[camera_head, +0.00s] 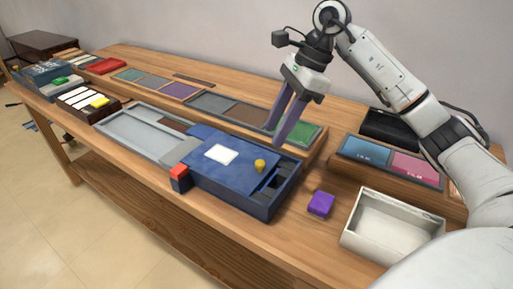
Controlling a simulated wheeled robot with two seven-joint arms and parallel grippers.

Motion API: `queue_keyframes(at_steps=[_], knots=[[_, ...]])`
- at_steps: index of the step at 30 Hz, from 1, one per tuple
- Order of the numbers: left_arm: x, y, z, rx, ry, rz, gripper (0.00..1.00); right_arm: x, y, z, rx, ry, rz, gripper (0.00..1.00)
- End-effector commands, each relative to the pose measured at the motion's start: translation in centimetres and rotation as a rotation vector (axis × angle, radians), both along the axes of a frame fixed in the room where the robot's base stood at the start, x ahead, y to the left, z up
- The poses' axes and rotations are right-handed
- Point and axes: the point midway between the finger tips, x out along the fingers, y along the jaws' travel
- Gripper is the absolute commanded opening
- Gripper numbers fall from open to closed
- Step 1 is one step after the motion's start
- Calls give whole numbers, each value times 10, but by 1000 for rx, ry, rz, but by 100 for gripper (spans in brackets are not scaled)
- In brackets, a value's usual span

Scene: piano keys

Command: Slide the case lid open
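A dark blue case (262,208) stands on the wooden bench. Its blue lid (238,173) carries a white label (221,154) and a yellow knob (260,166) near the right end. A dark gap shows between the lid's right end and the case's right wall. My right gripper (275,134) points down above the back right of the case, apart from the knob. Its two fingers are spread with nothing between them. My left gripper is out of view.
A purple cube (321,204) and a white open box (393,227) stand right of the case. A grey tray (140,134) lies to its left. Coloured panels (240,112) line a raised strip behind. White and yellow keys (84,98) are at the far left.

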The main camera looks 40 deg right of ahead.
Motion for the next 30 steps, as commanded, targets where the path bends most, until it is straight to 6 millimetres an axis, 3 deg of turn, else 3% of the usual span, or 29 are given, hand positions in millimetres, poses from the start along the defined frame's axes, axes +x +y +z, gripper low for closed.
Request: queue_keyframes(at_steps=[6, 12, 25, 30], knots=[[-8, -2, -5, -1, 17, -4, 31, 5, 16, -41, 2, 5, 3, 38], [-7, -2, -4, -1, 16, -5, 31, 10, 27, -67, 3, 2, 2, 38], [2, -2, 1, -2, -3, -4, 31, 12, 30, -78, 1, 0, 1, 38], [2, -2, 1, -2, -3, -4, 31, 12, 30, -77, 1, 0, 1, 11]])
